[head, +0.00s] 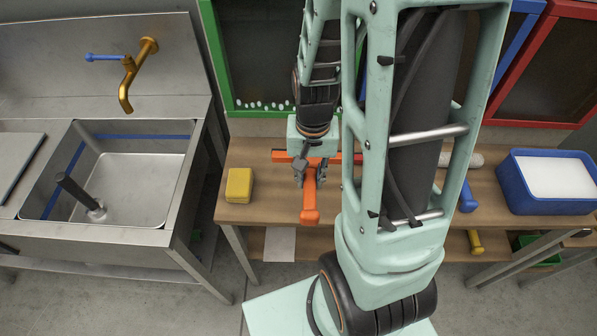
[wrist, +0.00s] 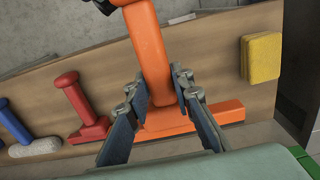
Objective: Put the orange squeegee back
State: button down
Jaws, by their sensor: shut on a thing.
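The orange squeegee (head: 310,205) is in my gripper (head: 311,170) above the wooden bench (head: 262,158). My gripper is shut on its handle. In the head view the handle end points toward the camera, and the bar end shows behind the gripper. In the wrist view the orange handle (wrist: 150,50) passes between the two fingers (wrist: 157,92), and the orange bar (wrist: 212,112) lies crosswise beyond them. I cannot tell whether the squeegee touches the bench. My arm hides part of the bench in the head view.
A yellow sponge (head: 239,185) lies on the bench to the left. A blue tub (head: 520,198) is at the right. A steel sink (head: 130,185) is at the left.

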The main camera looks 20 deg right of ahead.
jog(key=w+f+b, duration=0.2)
jog(key=w+f, duration=0.1)
jog(key=w, duration=0.1)
jog(key=w+d+f+b, duration=0.1)
jog(key=w+f, duration=0.2)
jog(key=w+f+b, duration=0.2)
jog(key=w, duration=0.2)
jog(key=shift+w+d+f+b, duration=0.3)
jog(key=shift+w+d+f, duration=0.05)
jog(key=shift+d+f, duration=0.05)
jog(key=shift+w+f+b, duration=0.15)
jog(key=shift+f+b, duration=0.45)
jog(key=shift+f, duration=0.3)
jog(key=shift+w+f+b, duration=0.1)
jog(key=shift+f+b, duration=0.5)
jog(key=shift+f, duration=0.25)
jog(key=shift+f, duration=0.1)
jog(key=c, duration=1.7)
grip_release()
notch_tip(320, 180, up, 12)
jog(key=shift+r+p, duration=0.15)
jog(key=shift+p, duration=0.15)
